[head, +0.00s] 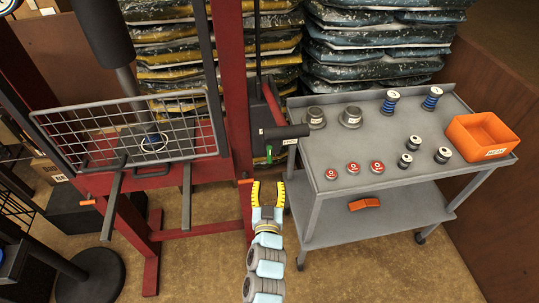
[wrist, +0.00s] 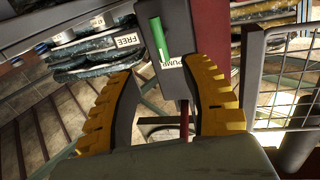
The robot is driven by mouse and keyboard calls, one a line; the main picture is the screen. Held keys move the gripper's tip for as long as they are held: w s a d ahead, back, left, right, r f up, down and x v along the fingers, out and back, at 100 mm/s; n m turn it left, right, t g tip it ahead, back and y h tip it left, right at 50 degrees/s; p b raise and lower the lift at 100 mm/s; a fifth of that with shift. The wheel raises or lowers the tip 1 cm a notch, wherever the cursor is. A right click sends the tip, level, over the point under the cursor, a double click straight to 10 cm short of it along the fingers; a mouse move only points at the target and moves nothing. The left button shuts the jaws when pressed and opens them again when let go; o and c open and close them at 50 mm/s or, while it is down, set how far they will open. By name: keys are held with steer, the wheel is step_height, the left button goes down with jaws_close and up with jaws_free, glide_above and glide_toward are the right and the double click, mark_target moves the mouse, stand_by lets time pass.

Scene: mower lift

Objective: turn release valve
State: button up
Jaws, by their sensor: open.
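My gripper (head: 267,190) is open and empty, just below the block in the head view. In the wrist view its yellow fingers (wrist: 160,88) are apart, with the lever beyond them, untouched.
A red lift frame with a wire-mesh guard (head: 140,135) stands left. A grey cart (head: 322,205) with spools, red-topped tins and an orange bin (head: 483,136) stands close right. Stacked bags (head: 380,45) are behind. Brown floor below my gripper is open.

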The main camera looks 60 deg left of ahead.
mark_target(269, 157)
steer(key=shift+b+x, duration=0.45)
steer(key=shift+x, duration=5.85)
jaws_close()
